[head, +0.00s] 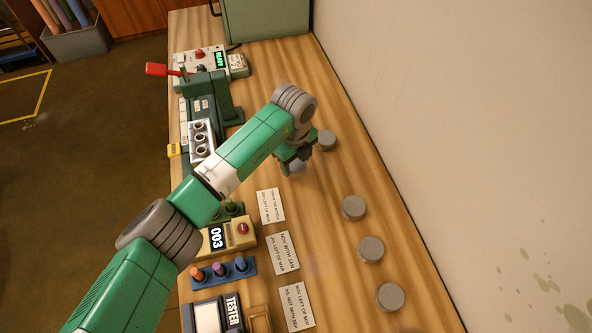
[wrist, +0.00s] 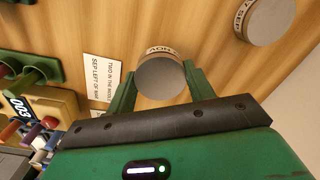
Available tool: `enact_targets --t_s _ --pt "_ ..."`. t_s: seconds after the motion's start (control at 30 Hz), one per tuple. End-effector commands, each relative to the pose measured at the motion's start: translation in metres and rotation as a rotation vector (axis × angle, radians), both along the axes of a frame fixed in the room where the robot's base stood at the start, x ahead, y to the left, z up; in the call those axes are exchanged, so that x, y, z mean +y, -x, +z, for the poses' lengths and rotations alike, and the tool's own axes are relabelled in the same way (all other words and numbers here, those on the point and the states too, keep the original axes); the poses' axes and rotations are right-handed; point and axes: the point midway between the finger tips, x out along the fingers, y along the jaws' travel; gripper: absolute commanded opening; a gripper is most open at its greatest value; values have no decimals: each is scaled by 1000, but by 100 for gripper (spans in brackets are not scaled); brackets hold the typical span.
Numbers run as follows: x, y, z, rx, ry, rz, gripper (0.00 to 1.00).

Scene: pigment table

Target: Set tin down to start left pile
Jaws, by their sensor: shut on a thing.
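My gripper (head: 297,158) is over the middle of the wooden table. In the wrist view my gripper (wrist: 160,80) is shut on a round grey-topped tin (wrist: 161,79), one finger on each side. Its pale side band carries dark letters that seem to read NOV. In the head view this tin is mostly hidden by the gripper, and I cannot tell whether it touches the table. Another grey tin (head: 326,140) stands just right of the gripper. Three more tins stand in a row nearer the front: one (head: 353,208), a second (head: 371,249) and a third (head: 389,297).
Three clue cards lie left of the tins: the top one (head: 271,205), the middle one (head: 284,253) and the lowest (head: 296,305). A 003 counter box (head: 228,238), a peg rack (head: 220,271) and a tester (head: 218,315) line the left edge. A wall bounds the right.

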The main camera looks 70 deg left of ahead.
Motion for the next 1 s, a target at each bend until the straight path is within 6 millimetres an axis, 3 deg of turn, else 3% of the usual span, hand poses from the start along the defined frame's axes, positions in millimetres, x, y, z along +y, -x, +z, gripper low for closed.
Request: enact_targets --t_s 0.13,0.33,0.67,0.7,0.77,1.0 --pt "0 0 -7 0 0 -1 29" --pt "-1 0 -38 1 1 -1 29" --pt "-1 -1 -41 -1 0 -1 29" --pt "-1 0 -40 -1 0 -1 60" --pt "-1 0 -40 -1 0 -1 72" --pt "-1 0 -40 -1 0 0 74"
